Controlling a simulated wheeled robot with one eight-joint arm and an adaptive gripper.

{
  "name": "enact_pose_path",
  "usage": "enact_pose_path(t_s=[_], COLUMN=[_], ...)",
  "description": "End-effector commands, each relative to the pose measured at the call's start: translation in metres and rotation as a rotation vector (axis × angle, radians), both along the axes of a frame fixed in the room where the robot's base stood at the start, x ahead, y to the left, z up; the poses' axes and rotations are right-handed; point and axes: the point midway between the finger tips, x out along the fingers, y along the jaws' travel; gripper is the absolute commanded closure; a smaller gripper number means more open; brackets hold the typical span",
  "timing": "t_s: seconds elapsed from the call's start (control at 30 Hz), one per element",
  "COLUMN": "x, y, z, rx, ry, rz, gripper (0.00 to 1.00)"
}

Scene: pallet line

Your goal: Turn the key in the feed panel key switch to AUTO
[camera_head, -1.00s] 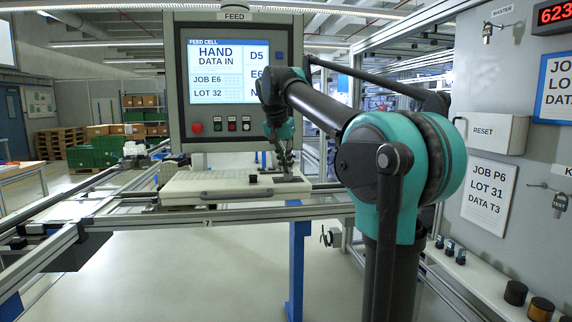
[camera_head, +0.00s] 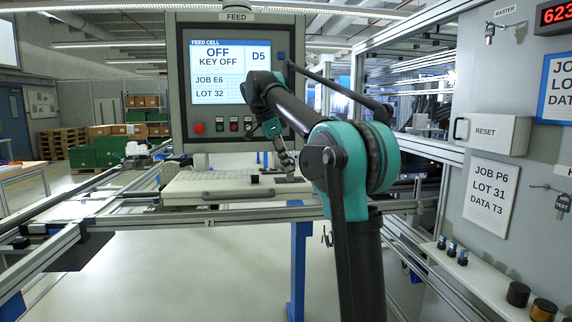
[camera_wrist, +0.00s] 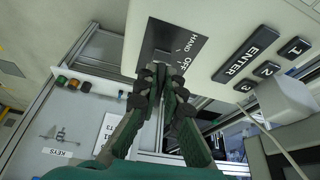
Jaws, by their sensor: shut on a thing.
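The feed panel (camera_head: 180,90) stands at the back, and its screen (camera_head: 218,88) reads OFF, KEY OFF, D5, JOB E6, LOT 32. Its light keyboard shelf (camera_head: 215,186) juts out below. The dark key switch plate (camera_wrist: 158,35) shows in the wrist view with the labels HAND and OFF; an AUTO label is not visible. My gripper (camera_wrist: 160,75) is at the plate's lower edge, its fingers shut on the key. The fingers hide the key and the keyhole. In the head view my gripper (camera_head: 287,170) is low over the shelf's right end.
An ENTER key (camera_wrist: 246,54) and number keys lie beside the switch. On the right wall are a MASTER key (camera_head: 489,35), a TEST key (camera_head: 562,204), a RESET box (camera_head: 495,134) and a JOB P6 notice (camera_head: 490,195). Knobs (camera_head: 518,294) stand on a ledge at the lower right.

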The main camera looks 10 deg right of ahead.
Motion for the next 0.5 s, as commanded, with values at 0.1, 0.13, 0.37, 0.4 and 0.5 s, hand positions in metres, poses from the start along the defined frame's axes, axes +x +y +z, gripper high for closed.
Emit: enact_pose_path(t_s=[0.1,0.13,0.37,0.4,0.5], x=[0.0002,0.0002,0.0036,0.0047,0.0061], y=[0.0004,0.0004,-0.0006,-0.001,-0.0017], z=[-0.0002,-0.0002,-0.0006,-0.0007,-0.0004], rx=[0.001,0.001,0.0,0.0,0.0], ry=[0.0,0.0,0.001,0.001,0.002], rz=[0.002,0.002,-0.137,-0.195,-0.34], gripper=[1.0,1.0,1.0,1.0,1.0])
